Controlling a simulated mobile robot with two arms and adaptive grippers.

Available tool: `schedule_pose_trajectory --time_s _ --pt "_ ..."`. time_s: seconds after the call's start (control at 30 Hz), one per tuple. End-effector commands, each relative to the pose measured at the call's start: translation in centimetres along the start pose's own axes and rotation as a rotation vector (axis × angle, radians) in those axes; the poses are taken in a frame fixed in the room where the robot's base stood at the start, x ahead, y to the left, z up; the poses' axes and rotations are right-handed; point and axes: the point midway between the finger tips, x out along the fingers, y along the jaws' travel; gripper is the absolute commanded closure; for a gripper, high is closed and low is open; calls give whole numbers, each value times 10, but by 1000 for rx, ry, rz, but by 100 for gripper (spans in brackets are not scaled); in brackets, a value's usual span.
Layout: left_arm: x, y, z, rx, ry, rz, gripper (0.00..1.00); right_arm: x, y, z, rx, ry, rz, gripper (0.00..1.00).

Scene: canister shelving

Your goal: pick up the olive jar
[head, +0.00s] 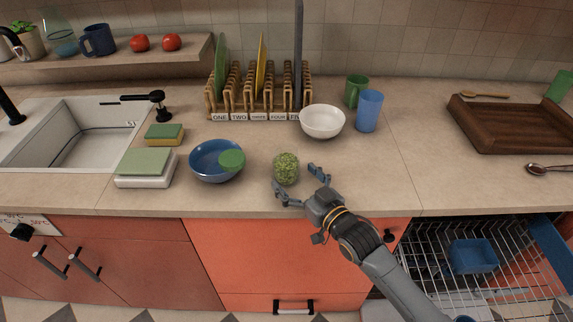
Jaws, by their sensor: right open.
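The olive jar (286,168) is a small round jar full of green olives. It stands upright on the counter near the front edge, right of the blue bowl. My right gripper (299,182) is open, its fingers spread on the near and right side of the jar. In this view the fingertips lie close to the jar; I cannot tell whether they touch it. Nothing is held. My left gripper is not in view.
A blue bowl (209,173) with a green round item (232,160) stands left of the jar. A white bowl (322,122), a blue cup (369,111) and a wooden plate rack (222,108) stand behind. An open dishwasher rack (500,275) is below right.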

Motion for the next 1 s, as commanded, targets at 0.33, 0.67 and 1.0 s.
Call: schedule_pose_trajectory --time_s 0.33,0.67,1.0 --pt "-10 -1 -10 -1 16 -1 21 38 -2 -2 1 -1 0 11" --pt "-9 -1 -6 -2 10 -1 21 38 -1 -2 1 0 0 35" --pt "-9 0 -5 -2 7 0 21 38 -1 -4 0 4 0 86"
